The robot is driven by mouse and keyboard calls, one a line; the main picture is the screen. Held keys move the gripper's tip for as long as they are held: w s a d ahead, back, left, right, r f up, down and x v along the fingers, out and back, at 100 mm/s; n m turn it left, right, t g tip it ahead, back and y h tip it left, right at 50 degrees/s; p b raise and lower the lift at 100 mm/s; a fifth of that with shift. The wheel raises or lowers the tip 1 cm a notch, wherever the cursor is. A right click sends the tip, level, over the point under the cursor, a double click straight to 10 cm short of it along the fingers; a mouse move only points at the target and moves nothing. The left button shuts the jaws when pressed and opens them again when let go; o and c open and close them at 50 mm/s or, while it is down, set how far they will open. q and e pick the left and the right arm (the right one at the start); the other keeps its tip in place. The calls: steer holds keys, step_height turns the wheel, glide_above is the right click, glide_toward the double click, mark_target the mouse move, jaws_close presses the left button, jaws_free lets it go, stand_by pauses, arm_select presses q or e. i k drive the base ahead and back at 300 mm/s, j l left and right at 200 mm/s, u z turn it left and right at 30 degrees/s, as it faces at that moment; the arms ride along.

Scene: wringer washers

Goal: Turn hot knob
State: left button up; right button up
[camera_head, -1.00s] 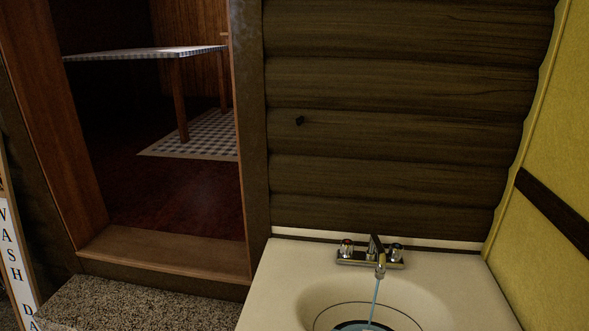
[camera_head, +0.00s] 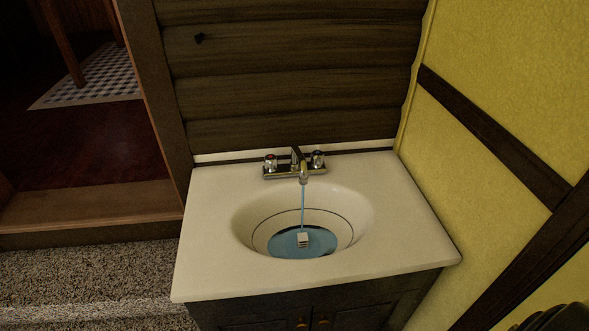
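The hot knob (camera_head: 270,162) is the left one of the two chrome knobs, with a reddish mark on its top. The faucet (camera_head: 298,170) stands at the back of the cream sink (camera_head: 215,225). The other knob (camera_head: 317,158) is on the right of the spout. A thin bluish stream of water (camera_head: 303,205) falls from the spout into the basin, where blue water (camera_head: 285,243) lies at the bottom. Neither of my grippers can be made out in view, and nothing touches the knobs.
A small pale block-like thing (camera_head: 303,240) is in the basin. A dark cabinet (camera_head: 365,300) supports the sink. A yellow wall (camera_head: 500,75) is on the right and a log wall (camera_head: 290,70) behind. Speckled floor (camera_head: 90,285) lies at left. A dark shape at bottom right is unclear.

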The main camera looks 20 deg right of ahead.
mark_target(271, 161)
steer(key=l+u, duration=0.35)
steer(key=k+l+u, duration=0.1)
steer(key=l+u, duration=0.25)
steer(key=l, duration=0.1)
